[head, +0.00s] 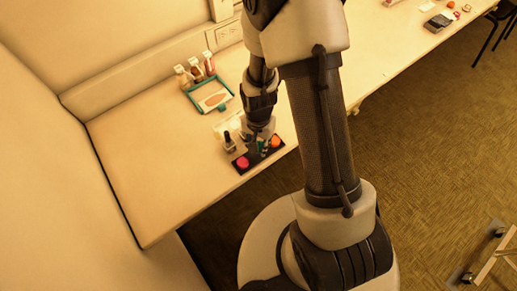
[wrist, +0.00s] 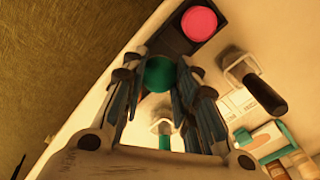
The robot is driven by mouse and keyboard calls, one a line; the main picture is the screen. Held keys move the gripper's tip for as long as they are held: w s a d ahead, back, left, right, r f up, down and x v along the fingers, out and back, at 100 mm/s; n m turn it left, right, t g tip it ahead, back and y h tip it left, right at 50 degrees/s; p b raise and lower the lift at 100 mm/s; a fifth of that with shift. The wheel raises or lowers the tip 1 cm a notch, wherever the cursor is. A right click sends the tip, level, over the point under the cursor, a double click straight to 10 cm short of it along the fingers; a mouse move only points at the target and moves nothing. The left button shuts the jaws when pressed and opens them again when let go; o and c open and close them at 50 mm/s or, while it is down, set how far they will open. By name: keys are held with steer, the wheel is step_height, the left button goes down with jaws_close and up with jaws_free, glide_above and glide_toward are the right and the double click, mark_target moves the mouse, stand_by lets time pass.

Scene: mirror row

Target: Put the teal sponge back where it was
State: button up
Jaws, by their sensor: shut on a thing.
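My gripper (head: 262,145) points down over a dark tray (head: 246,169) at the table's front edge. In the wrist view its fingers (wrist: 158,82) are closed around the round teal sponge (wrist: 160,73). The tray also shows in the wrist view (wrist: 168,41), just beyond the sponge. A pink sponge (head: 242,162) is at the tray's left end and an orange one (head: 275,142) at its right end. The teal sponge is between these two, mostly hidden by my fingers in the head view. I cannot tell whether it touches the tray.
A teal-edged palette (head: 209,97) and several small bottles (head: 196,70) are farther back near the wall. The table's left part (head: 150,150) is clear.

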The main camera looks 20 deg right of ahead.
steer(key=shift+f+b, duration=0.4)
steer(key=shift+f, duration=1.35)
steer(key=shift+f, duration=0.2)
steer(key=o, duration=0.9)
steer(key=shift+r, duration=0.1)
steer(key=shift+o, duration=0.2)
step_height(320, 180, up, 12)
steer(key=p, duration=0.4)
steer(key=shift+r, duration=0.2)
step_height(320, 180, up, 8)
steer(key=n+t, duration=0.1)
steer(key=n, duration=0.1)
glide_above(259, 145)
steer(key=s+r+n+t, duration=0.1)
steer(key=s+r+n, duration=0.2)
steer(key=s+r, duration=0.4)
steer(key=s+r+n+t, duration=0.2)
steer(key=s+r, duration=0.6)
steer(key=r, duration=0.4)
steer(key=shift+r+n+t, duration=0.25)
steer(key=shift+n+t, duration=0.05)
steer(key=shift+n, duration=0.4)
